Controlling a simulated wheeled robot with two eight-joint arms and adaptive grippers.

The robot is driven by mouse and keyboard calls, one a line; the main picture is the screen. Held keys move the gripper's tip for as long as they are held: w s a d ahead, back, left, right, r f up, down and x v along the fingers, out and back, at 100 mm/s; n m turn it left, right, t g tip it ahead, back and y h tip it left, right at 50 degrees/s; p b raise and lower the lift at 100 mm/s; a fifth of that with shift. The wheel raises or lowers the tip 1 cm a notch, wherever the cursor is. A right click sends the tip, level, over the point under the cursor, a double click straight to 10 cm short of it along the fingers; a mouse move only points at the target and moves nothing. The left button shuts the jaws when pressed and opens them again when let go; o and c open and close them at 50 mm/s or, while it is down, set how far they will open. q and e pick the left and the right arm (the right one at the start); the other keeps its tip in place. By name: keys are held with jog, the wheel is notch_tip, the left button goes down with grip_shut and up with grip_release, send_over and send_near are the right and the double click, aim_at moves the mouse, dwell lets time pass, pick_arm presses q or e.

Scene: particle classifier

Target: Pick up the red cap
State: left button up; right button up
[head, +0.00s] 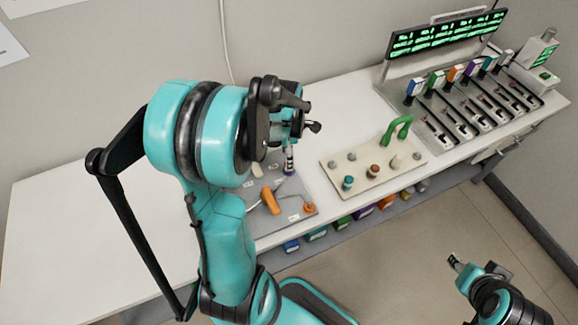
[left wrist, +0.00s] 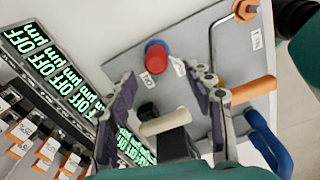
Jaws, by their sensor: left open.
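The red cap (left wrist: 156,51) shows in the left wrist view as a small red round piece with a blue part under it, on a grey board (left wrist: 198,32). In the head view I cannot make out the cap; my left arm and gripper cover part of the board (head: 293,215). My left gripper (head: 308,128) hangs above the far part of the board. In the left wrist view its fingers (left wrist: 165,85) are spread apart with the cap beyond them, and they do not hold it. My right gripper (head: 455,261) is low at the right, away from the table; its jaws are too small to judge.
An orange handle (head: 270,200) and an orange knob (head: 309,207) are on the board. To the right stands a beige peg board (head: 345,163) with a green handle (head: 397,129). A device with green-lit displays (head: 445,34) is at the far right. The table's left part (head: 75,220) is bare.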

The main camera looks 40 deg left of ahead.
pick_arm(q)
jog(key=f, duration=0.1)
jog(key=f+b, duration=0.1)
jog(key=f, duration=0.1)
jog(key=f+b, duration=0.1)
jog(key=f, duration=0.1)
jog(key=shift+w, duration=0.35)
jog(key=shift+r, duration=0.15)
jog(key=shift+c, duration=0.9)
jog(key=c, duration=0.9)
jog(key=shift+r, duration=0.15)
jog(key=shift+r, duration=0.3)
jog(key=r, duration=0.1)
jog(key=r+p, duration=0.2)
jog(key=r, duration=0.1)
jog(key=shift+w+d, duration=0.1)
jog(key=shift+d, duration=0.2)
jog(key=w+d+r+p, duration=0.3)
jog(key=d+r, duration=0.3)
jog(key=d, duration=0.4)
jog(key=shift+w, duration=0.65)
